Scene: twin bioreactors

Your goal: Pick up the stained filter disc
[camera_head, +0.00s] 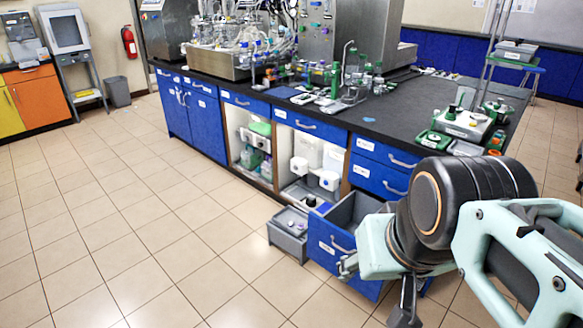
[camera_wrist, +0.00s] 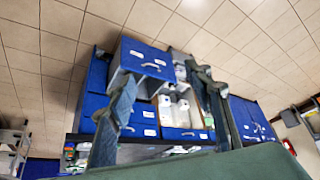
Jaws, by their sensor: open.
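I cannot make out a stained filter disc in either view. My gripper (camera_head: 372,294) is at the lower right of the head view, in front of the pulled-out blue drawer (camera_head: 330,250). Its two fingers stand wide apart in the wrist view (camera_wrist: 162,88), with nothing between them. The drawer also shows in the wrist view (camera_wrist: 143,60), seen beyond the fingers. The drawer's grey inside looks empty where it shows; my arm hides part of it. In the head view I cannot tell whether a finger touches the drawer front.
A grey bin (camera_head: 290,249) with small purple and white items stands on the floor left of the drawer. The black-topped bench (camera_head: 425,95) carries glassware, racks and a green tray (camera_head: 434,140). Open cupboards hold white containers. The tiled floor (camera_head: 140,220) at left is clear.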

